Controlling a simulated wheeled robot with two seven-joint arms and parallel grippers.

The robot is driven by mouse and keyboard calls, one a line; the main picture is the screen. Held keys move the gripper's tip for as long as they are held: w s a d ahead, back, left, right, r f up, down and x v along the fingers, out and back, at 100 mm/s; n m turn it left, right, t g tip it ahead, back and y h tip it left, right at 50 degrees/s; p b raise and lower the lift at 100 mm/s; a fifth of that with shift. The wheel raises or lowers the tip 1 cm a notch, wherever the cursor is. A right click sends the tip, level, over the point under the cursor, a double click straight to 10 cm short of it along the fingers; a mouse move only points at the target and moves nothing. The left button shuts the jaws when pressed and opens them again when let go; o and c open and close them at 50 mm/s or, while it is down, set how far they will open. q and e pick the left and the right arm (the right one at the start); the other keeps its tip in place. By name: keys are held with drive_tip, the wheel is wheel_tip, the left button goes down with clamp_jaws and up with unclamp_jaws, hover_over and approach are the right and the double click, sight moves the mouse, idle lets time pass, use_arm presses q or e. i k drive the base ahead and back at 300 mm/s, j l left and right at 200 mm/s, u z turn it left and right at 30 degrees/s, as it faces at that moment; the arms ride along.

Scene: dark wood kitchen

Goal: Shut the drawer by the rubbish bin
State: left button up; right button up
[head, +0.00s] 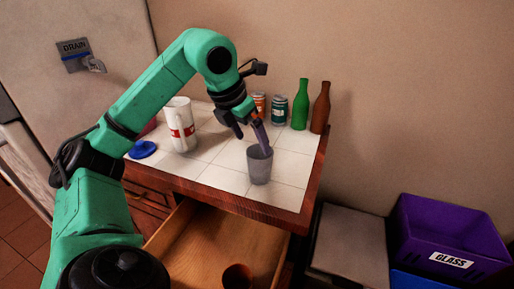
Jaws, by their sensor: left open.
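The wooden drawer (190,245) under the tiled counter is pulled open, and its inside shows. A dark brown round object (237,277), like a cup, is in it near the bottom of the picture. My left gripper (250,136) is open above the counter, pointing down. One finger overlaps the rim of a grey cup (259,168); I cannot tell whether it is inside or behind it. A grey-topped box (346,240), perhaps the rubbish bin, stands right of the counter. My right gripper is out of view.
A purple GLASS crate (440,235) is at the right. A fridge (100,80) is at the left.

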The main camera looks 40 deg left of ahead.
sight(198, 241)
drive_tip(key=k+l, duration=0.1)
drive_tip(key=l, duration=0.25)
drive_tip(key=k+l, duration=0.1)
drive_tip(key=l, duration=0.25)
drive_tip(key=k+l, duration=0.1)
drive_tip(key=l, duration=0.2)
drive_tip(key=k+l, duration=0.1)
drive_tip(key=l, duration=0.25)
